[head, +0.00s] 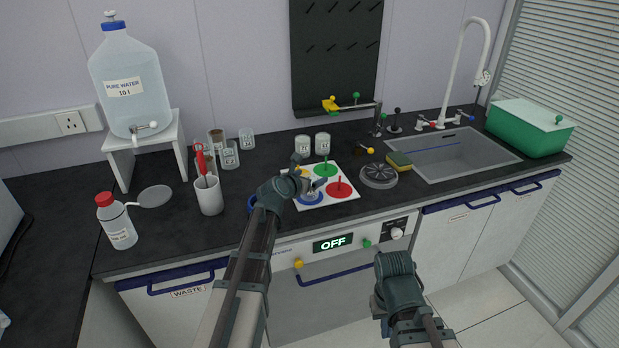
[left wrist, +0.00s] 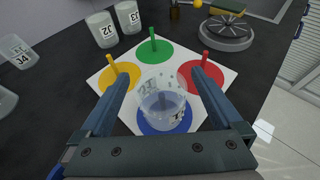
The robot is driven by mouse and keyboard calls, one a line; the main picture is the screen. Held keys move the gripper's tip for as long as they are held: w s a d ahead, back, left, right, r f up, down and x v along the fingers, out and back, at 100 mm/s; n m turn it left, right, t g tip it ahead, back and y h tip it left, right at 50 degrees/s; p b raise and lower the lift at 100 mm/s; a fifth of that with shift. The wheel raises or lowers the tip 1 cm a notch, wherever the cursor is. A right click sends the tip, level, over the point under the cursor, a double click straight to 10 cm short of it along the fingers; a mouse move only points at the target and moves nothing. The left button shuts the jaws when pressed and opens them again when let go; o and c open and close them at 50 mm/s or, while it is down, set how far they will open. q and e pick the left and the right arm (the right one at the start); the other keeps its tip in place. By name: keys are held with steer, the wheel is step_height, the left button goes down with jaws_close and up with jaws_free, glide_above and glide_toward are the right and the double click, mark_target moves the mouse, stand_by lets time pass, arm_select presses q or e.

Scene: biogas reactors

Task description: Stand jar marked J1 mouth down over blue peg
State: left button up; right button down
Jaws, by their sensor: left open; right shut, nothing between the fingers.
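A clear jar (left wrist: 160,98) with a partly legible mark stands on the blue disc (left wrist: 150,126) of the white board in the left wrist view. A blue upright shape, apparently the blue peg (left wrist: 167,103), shows through its wall. The jar looks mouth down, but its rim is hard to make out. My left gripper (head: 308,173) is open, with one finger on each side of the jar; I cannot tell whether they touch it. In the head view my arm partly hides the jar. My right gripper (head: 379,304) is shut and empty, low in front of the counter.
The white board (head: 348,203) also has yellow, green (left wrist: 153,38) and red (left wrist: 205,60) pegs on coloured discs. Two marked jars (head: 302,145) (head: 322,144) stand behind it. A grey round stand (head: 378,176) and sponge are to the right. A holder cup (head: 208,195) stands left.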

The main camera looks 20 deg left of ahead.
arm_select(q)
steer(key=p+v, duration=0.5)
steer(key=v, duration=0.8)
steer(key=shift+s+r, duration=0.25)
steer(key=s+d+f+m+g+h, duration=0.1)
steer(key=s+d+f+m+g, duration=0.65)
steer(key=m, duration=0.95)
steer(key=s+f+m+g+y, duration=0.5)
steer(key=s+m, duration=0.5)
steer(key=m, duration=0.7)
steer(key=s+d+r+m+g+p, duration=0.1)
steer(key=s+d+m+p, duration=0.1)
steer(key=s+d, duration=0.4)
steer(key=d+m, duration=0.1)
steer(key=d, duration=0.4)
steer(key=shift+s+d+r+m+p, duration=0.15)
steer(key=shift+d+r+m+p, duration=0.1)
steer(key=shift+d+m+p, duration=0.1)
